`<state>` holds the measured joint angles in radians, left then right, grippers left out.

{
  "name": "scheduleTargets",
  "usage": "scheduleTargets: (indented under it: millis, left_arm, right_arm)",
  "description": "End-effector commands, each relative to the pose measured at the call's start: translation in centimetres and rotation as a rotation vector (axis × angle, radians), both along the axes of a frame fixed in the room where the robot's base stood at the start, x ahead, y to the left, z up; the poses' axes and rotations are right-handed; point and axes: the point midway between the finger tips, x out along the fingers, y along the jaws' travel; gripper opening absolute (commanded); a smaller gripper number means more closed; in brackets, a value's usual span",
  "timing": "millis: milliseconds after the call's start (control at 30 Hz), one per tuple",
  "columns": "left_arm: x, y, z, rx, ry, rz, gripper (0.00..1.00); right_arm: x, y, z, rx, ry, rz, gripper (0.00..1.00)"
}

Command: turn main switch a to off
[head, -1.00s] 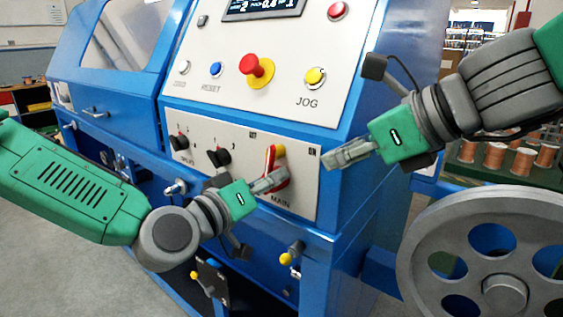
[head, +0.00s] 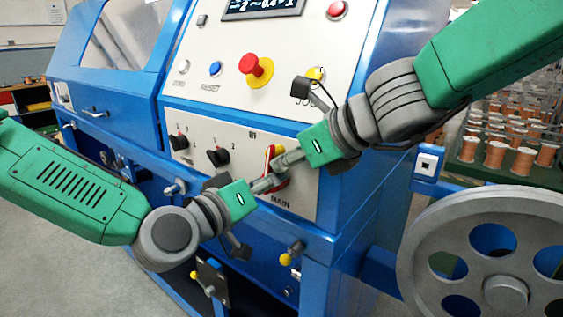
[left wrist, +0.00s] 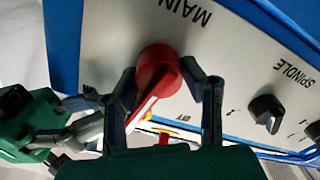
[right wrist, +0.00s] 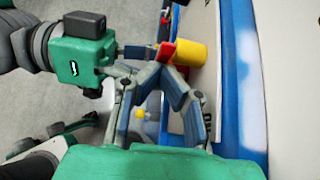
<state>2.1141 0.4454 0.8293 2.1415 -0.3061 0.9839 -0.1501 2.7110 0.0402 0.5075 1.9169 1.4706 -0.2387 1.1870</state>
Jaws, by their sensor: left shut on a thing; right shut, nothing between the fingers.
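The main switch (head: 269,157) is a red rotary handle with a white stripe, on the white lower panel above the MAIN label. In the left wrist view its red knob (left wrist: 157,72) sits between the fingers of my left gripper (left wrist: 166,88). My left gripper (head: 264,184) is shut on this handle. A yellow part (head: 279,149) is beside the handle's upper end; it also shows in the right wrist view (right wrist: 191,53). My right gripper (head: 284,162) is shut and empty, its tips close to the handle. I cannot tell whether they touch it.
A black SPINDLE knob (left wrist: 265,112) and another black selector (head: 179,142) are left of the switch. The red emergency button (head: 256,69) and yellow JOG button (head: 315,75) are above. A large grey wheel (head: 420,270) stands at the lower right.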

Motion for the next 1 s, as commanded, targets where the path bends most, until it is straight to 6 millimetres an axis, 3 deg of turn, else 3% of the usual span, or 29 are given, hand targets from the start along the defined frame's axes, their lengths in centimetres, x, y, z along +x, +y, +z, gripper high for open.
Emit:
scheduleTargets:
  millis: [600,633,667,1000]
  left_arm:
    - [0.3,0.2,0.2,-0.004,-0.007,0.002,0.0]
    - [0.3,0.2,0.2,-0.004,-0.008,0.001,0.47]
    - [0.3,0.2,0.2,-0.004,-0.007,0.001,0.56]
    - [-0.1,0.5,0.2,-0.005,-0.005,0.002,0.56]
  right_arm:
    - [0.7,1.4,0.4,0.001,-0.001,0.001,0.0]
    - [0.7,1.4,0.4,0.001,-0.001,0.001,0.0]
    - [0.7,1.4,0.4,0.002,-0.001,0.002,0.0]
    - [0.6,1.5,0.6,0.0,-0.005,0.001,0.0]
